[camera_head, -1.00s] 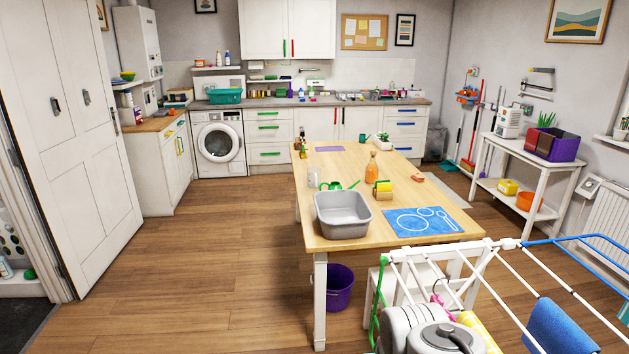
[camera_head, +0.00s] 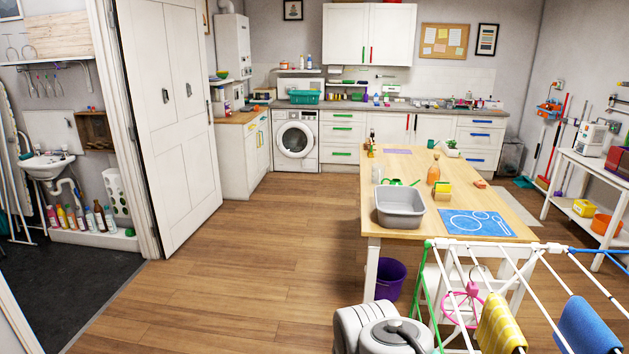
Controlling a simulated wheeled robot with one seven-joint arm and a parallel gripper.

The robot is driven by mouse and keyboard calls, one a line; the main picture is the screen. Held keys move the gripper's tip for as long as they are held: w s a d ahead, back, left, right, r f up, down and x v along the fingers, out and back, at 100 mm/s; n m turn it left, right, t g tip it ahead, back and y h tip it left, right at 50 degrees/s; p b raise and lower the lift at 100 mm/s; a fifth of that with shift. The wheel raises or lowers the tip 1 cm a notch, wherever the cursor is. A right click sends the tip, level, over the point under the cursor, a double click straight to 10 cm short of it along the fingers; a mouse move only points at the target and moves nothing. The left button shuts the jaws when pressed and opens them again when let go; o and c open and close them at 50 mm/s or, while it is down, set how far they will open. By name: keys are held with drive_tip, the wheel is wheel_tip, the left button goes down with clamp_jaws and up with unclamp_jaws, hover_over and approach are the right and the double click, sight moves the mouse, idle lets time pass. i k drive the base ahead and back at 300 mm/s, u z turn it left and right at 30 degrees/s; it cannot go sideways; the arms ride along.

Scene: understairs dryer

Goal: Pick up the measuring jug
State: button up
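I cannot pick out the measuring jug with certainty. A small pale, clear-looking vessel (camera_head: 377,173) stands on the wooden table (camera_head: 400,236) behind the grey basin (camera_head: 400,207), partly hidden by it; it is too small to tell whether it is the jug. A green cup (camera_head: 431,143) stands at the table's far end. My gripper is not in view; only grey and white links of my arm show at the bottom.
A drying rack (camera_head: 480,243) with yellow and blue cloths stands at the front right, close to my arm. A purple bucket (camera_head: 390,278) is under the table. The wooden floor (camera_head: 250,270) left of the table is clear. A tall white door (camera_head: 170,120) stands at the left.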

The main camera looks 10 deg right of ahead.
sight(377, 172)
drive_tip(key=u, duration=0.35)
drive_tip(key=i, duration=0.75)
drive_tip(key=z, duration=0.4)
drive_tip(key=i, duration=2.6)
drive_tip(key=z, duration=0.35)
drive_tip(key=i, duration=1.6)
